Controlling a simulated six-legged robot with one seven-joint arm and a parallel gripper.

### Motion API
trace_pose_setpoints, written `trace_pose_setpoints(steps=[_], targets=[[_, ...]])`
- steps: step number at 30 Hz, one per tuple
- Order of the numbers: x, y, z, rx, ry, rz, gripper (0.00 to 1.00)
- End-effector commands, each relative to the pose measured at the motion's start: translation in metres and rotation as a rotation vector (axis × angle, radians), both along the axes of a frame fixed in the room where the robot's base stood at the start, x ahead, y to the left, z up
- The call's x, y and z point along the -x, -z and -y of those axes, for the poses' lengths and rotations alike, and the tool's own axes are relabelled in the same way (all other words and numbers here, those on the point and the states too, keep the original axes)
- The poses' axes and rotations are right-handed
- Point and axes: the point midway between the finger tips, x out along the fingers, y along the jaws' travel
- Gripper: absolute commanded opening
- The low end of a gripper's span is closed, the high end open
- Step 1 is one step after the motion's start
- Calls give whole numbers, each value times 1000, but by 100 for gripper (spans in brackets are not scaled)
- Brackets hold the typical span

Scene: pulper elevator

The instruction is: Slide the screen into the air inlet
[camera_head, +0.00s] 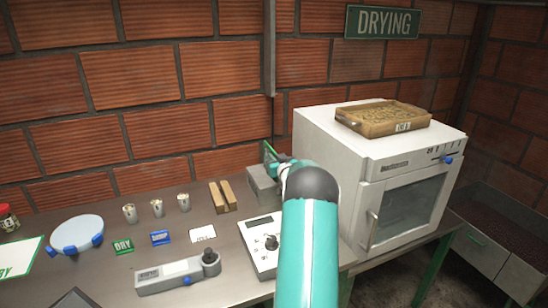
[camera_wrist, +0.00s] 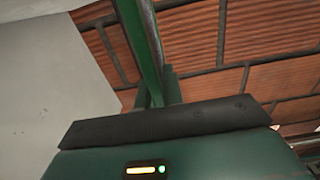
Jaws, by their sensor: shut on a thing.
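My gripper (camera_head: 278,165) is at the far end of my teal arm, near the left side of the white oven. It is shut on a thin green-framed piece, likely the screen (camera_head: 268,150), which stands edge-on above a grey block (camera_head: 262,186). In the wrist view the screen (camera_wrist: 141,45) rises as a narrow green strip from between my fingers (camera_wrist: 157,88), with a pale surface to its left. My arm hides part of the grey block and the oven's near left side. I cannot make out the air inlet for certain.
The white oven (camera_head: 365,160) stands right of my gripper, with a wooden tray (camera_head: 384,113) on top. A control box (camera_head: 262,243), cardboard piece (camera_head: 222,196), small cups (camera_head: 157,208) and a scale-like device (camera_head: 178,274) lie left on the bench. A brick wall (camera_head: 160,90) closes the back.

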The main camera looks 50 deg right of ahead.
Motion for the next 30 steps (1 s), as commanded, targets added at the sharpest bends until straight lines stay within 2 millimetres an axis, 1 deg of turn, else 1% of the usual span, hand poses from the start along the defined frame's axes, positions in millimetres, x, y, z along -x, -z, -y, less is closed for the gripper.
trace_pose_setpoints(steps=[30], targets=[[0, 23, 0, 0, 0, 0, 0]])
